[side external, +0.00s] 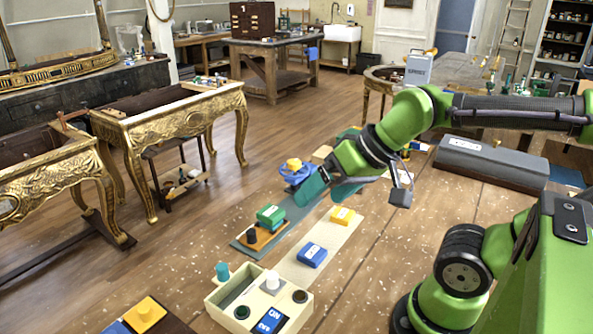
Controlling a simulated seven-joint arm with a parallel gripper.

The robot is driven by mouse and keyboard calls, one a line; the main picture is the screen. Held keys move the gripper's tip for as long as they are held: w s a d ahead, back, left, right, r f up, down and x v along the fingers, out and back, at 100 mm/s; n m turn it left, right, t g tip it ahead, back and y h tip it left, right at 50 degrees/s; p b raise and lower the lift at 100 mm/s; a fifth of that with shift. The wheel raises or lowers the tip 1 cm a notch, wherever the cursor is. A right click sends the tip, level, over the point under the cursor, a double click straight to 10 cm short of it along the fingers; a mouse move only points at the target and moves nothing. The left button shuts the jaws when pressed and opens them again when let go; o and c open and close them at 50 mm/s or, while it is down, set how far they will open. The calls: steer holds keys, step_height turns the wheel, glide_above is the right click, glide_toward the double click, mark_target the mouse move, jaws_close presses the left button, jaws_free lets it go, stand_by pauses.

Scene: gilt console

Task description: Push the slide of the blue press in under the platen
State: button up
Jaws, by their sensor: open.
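At the bottom left edge, a blue block (116,327) is cut off by the frame. Beside it lies a yellow plate with a raised knob (145,311), on a dark board. This looks like the blue press and its slide, but the platen is not clear. A blue rounded piece (299,176) with a yellow block (293,163) on it stands just left of my gripper; I cannot tell what it is. My gripper (329,197) is open, angled down over the bench, far up and right of the bottom-left pieces. No object shows between its fingers.
A green block with an orange plate and dark knob (252,236) lies on a grey strip. A blue labelled block (312,255) and a yellow block (342,216) lie on a pale strip. A cream box (216,299) stands in front.

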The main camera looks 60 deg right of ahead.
stand_by(0.4)
steer(key=shift+f, duration=0.2)
steer(key=c, duration=0.4)
steer(key=w+g, duration=0.1)
steer(key=w, duration=0.2)
steer(key=w+f+g, duration=0.1)
steer(key=w, duration=0.2)
steer(key=w+d+f+g, duration=0.1)
steer(key=w, duration=0.3)
steer(key=shift+g+h, duration=0.3)
steer(key=shift+g, duration=0.1)
steer(key=c, duration=0.3)
steer(key=n+g+h, duration=0.1)
steer(key=g, duration=0.2)
glide_above(251, 231)
steer(key=shift+f, duration=1.6)
step_height(251, 231, down, 16)
steer(key=shift+f, duration=0.2)
jaws_close()
